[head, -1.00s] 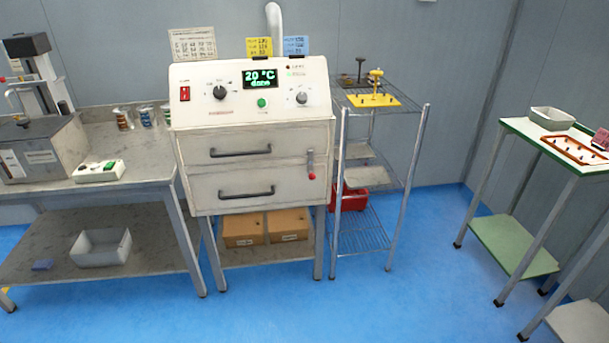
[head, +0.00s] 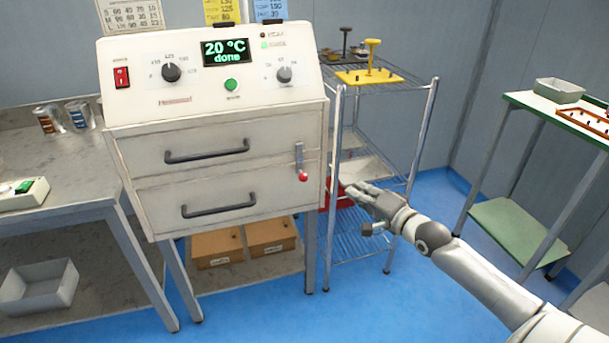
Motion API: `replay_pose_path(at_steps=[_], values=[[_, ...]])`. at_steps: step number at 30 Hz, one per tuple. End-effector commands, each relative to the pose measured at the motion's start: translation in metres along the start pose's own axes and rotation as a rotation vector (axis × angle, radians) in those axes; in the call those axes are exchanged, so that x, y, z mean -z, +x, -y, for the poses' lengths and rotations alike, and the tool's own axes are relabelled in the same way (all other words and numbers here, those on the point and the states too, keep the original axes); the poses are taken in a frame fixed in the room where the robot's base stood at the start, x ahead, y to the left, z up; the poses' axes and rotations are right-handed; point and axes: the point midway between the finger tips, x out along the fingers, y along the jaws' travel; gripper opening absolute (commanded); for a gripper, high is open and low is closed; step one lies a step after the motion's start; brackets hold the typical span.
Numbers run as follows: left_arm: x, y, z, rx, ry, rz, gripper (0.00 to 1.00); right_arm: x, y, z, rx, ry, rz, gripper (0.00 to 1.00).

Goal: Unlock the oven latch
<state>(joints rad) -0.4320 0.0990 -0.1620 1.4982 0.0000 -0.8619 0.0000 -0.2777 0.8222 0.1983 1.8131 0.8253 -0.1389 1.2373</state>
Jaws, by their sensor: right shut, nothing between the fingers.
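The white oven (head: 150,85) stands at centre left in the head view, with two closed drawer fronts, each with a dark bar handle. Its display (head: 226,51) reads "20 °C done". The oven latch (head: 300,160) is a small upright metal lever with a red knob (head: 303,177) at its lower end, on the right side of the front. My right gripper (head: 350,191) is shut and empty, to the right of the red knob and apart from it, in front of the wire rack. My left gripper is out of view.
A wire rack (head: 398,86) stands right of the oven, with a yellow fixture (head: 370,76) on top and a red bin (head: 338,197) lower down. A grey bench (head: 75,170) is on the left. Blue floor lies open between.

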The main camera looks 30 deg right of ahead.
Motion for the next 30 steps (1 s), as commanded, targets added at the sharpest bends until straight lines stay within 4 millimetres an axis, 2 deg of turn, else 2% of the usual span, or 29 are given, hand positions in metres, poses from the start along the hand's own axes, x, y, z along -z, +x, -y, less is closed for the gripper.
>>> replay_pose_path(at_steps=[14, 20, 30], values=[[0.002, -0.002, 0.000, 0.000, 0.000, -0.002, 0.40, 0.000, 0.004, 0.003, 0.006, 0.004, 0.000, 0.00], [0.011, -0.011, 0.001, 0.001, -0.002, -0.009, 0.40, 0.001, 0.023, 0.003, 0.007, 0.003, -0.001, 0.00], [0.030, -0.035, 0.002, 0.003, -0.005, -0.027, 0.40, 0.001, 0.066, 0.003, 0.007, 0.004, -0.001, 0.00]])
